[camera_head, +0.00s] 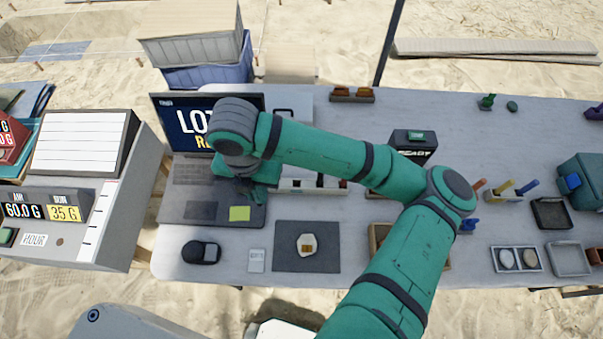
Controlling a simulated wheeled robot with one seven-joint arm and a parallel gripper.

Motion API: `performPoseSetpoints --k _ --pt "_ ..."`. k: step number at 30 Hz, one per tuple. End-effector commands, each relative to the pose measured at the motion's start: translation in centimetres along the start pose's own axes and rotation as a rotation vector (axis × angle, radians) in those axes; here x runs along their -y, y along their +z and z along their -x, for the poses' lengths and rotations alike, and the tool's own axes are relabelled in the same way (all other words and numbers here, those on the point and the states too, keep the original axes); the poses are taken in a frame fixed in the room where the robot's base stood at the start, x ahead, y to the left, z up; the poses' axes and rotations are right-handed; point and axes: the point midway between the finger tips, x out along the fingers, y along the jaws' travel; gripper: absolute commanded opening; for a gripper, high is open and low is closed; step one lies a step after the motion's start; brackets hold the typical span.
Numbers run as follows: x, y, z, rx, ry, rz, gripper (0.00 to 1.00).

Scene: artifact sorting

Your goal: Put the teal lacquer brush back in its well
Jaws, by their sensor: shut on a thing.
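My teal arm reaches across the table to the left, and my gripper (254,191) points down over the right edge of the open laptop. Its fingers are small and partly hidden by my wrist. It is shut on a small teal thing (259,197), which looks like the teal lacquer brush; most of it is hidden. A pale tray (310,189) with small wells lies just right of my gripper, partly behind my arm. A pale block (503,196) holding orange, yellow and blue upright handles stands farther right. I cannot tell which holder has the brush's well.
The laptop (185,207) lies under my wrist. A dark mat (291,262) with a pale piece, a black mouse-like object (201,252) and a small card (257,261) lie in front. A dark box (413,139) stands behind my forearm. The table's back middle is mostly clear.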

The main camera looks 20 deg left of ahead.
Motion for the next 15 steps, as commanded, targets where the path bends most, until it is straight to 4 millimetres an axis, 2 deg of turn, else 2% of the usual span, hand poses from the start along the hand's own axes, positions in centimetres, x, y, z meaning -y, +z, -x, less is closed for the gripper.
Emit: performPoseSetpoints --k 5,15 --pt "1.0 1.4 -0.8 -0.003 0.000 0.011 0.00" --pt "4.7 7.6 -4.0 -0.003 -0.001 0.007 0.00"
